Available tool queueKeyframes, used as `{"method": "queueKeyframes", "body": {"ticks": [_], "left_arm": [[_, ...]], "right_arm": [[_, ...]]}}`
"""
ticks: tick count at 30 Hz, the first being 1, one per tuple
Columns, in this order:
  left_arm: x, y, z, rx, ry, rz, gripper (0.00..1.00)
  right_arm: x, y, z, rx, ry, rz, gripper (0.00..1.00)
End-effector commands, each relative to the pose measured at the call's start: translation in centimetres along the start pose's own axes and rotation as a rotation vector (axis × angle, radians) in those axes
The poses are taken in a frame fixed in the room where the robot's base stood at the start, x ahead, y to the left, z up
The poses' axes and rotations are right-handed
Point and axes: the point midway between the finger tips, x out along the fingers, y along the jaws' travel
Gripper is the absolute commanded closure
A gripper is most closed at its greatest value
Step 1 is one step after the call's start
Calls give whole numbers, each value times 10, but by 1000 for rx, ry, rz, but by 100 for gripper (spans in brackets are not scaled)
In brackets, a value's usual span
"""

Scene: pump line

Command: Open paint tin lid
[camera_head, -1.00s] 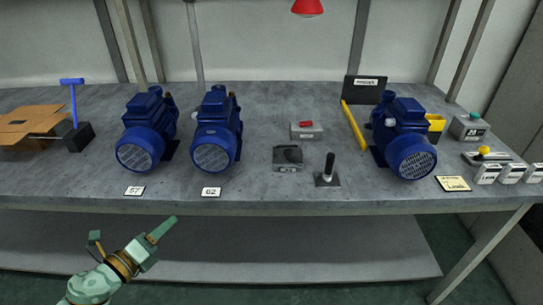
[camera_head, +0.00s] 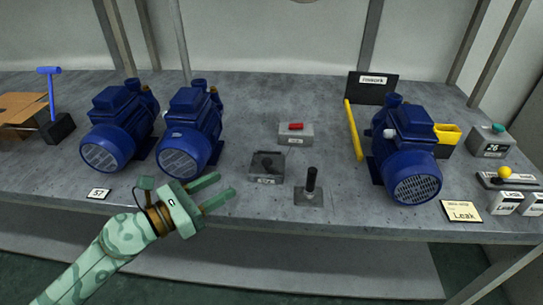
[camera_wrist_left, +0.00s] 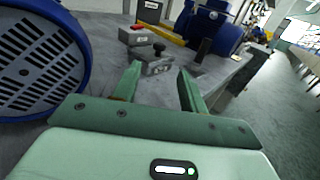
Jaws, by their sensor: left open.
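I see no paint tin or tin lid in either view. My left gripper (camera_head: 226,186) is open and empty, over the table's front edge in the head view. Its two green fingers point right, toward a small dark-topped grey box (camera_head: 267,167) and a black upright lever on a plate (camera_head: 311,184). In the left wrist view the open fingers (camera_wrist_left: 160,68) frame the same grey box (camera_wrist_left: 155,66), apart from it. A blue pump (camera_head: 192,132) stands just behind the gripper. My right gripper is not in view.
Another blue pump (camera_head: 118,125) stands at left, beside a blue-handled T-lever (camera_head: 55,105). A grey box with a red button (camera_head: 296,133) sits mid-table. The table's middle back is clear.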

Motion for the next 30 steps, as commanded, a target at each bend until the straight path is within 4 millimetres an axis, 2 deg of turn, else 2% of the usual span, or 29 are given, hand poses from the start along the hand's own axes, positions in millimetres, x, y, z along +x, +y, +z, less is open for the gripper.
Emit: {"method": "queueKeyframes", "body": {"ticks": [4, 9, 15, 21, 29, 30], "left_arm": [[39, 1, 4, 0, -6, 1, 57], [83, 0, 1, -3, -4, 0, 57], [119, 0, -1, -5, -1, 0, 57], [134, 0, 0, -4, -1, 1, 57], [135, 0, 0, -2, -1, 1, 57], [135, 0, 0, -3, -1, 1, 66]], "right_arm": [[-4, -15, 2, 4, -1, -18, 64], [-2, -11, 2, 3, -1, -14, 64], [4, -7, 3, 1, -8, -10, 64], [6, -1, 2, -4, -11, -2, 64], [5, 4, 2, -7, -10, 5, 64], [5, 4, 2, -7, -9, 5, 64]]}}
